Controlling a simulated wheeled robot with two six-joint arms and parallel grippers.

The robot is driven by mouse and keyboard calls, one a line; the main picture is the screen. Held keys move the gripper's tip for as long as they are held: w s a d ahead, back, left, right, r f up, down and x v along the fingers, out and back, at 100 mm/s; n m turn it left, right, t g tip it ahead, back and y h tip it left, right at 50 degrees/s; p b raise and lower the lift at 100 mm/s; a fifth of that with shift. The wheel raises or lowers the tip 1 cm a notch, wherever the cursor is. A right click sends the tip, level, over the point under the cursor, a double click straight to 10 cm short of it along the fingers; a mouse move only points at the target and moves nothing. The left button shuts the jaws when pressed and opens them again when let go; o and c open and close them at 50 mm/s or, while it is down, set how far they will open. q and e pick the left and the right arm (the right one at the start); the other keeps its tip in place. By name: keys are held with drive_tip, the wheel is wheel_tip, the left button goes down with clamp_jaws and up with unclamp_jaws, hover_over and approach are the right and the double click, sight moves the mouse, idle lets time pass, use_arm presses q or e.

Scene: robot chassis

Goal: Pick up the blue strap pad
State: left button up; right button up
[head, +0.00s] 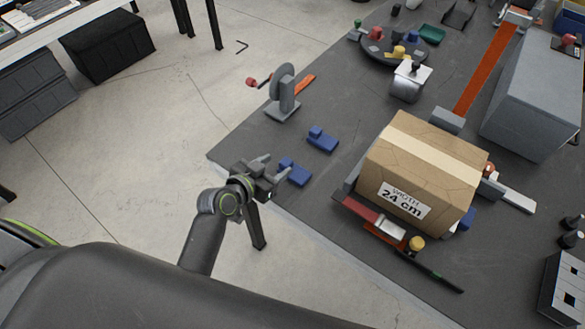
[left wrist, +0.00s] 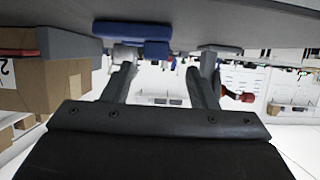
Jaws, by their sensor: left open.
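Two blue strap pads lie on the dark grey work surface (head: 345,100). The nearer blue pad (head: 297,175) is close to the surface's front edge, and the farther one (head: 322,139) lies a little behind it. My left gripper (head: 268,170) is just left of the nearer pad, with its fingers pointing towards it. In the left wrist view the left gripper (left wrist: 166,60) is open with nothing between its fingers. A blue pad (left wrist: 130,31) shows there at the top, beyond the fingertips; contact cannot be told. My right gripper is not in view.
A cardboard box (head: 415,165) marked 24 cm stands right of the pads; it also shows in the left wrist view (left wrist: 45,88). A grey strap dispenser (head: 283,92) stands behind the pads. A round tray (head: 385,50) holds small items farther back.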

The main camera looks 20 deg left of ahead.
sight(287, 160)
use_arm(q)
drive_tip(key=shift+d+p+x, duration=0.15)
drive_tip(key=shift+p+x, duration=0.1)
drive_tip(key=shift+x, duration=1.1)
drive_tip(key=shift+d+p+x, duration=0.15)
drive_tip(key=shift+p+x, duration=0.1)
drive_tip(key=shift+x, duration=1.05)
drive_tip(key=shift+w+d+f, duration=0.1)
drive_tip(key=shift+w+f, duration=0.15)
drive_tip(key=shift+w, duration=0.1)
drive_tip(key=shift+c, duration=0.2)
drive_tip(key=c, duration=1)
drive_tip(key=shift+r, duration=0.1)
